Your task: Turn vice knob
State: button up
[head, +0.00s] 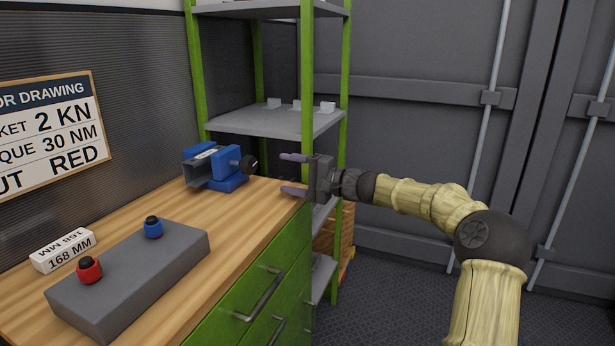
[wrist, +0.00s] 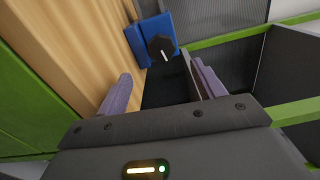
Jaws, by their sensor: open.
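A blue vice (head: 212,166) with grey jaws stands at the far end of the wooden workbench. Its black knob (head: 249,164) sticks out on the right side, towards my gripper. My gripper (head: 290,173) is open and empty, with its purple fingers pointing left at the knob, a short gap away from it. In the wrist view the vice (wrist: 152,27) and its dark many-sided knob (wrist: 162,47) with a pale mark show beyond my gripper (wrist: 162,88). The knob lies roughly between the lines of the two fingers and touches neither.
The wooden workbench (head: 170,262) has green drawers (head: 262,278) below. A grey block (head: 130,276) with a red and a blue knob and a white labelled block (head: 63,251) lie nearer. A green-posted shelf rack (head: 272,122) stands behind my gripper. A sign (head: 55,125) is on the wall.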

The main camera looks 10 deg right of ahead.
jog(key=shift+v, duration=2.25)
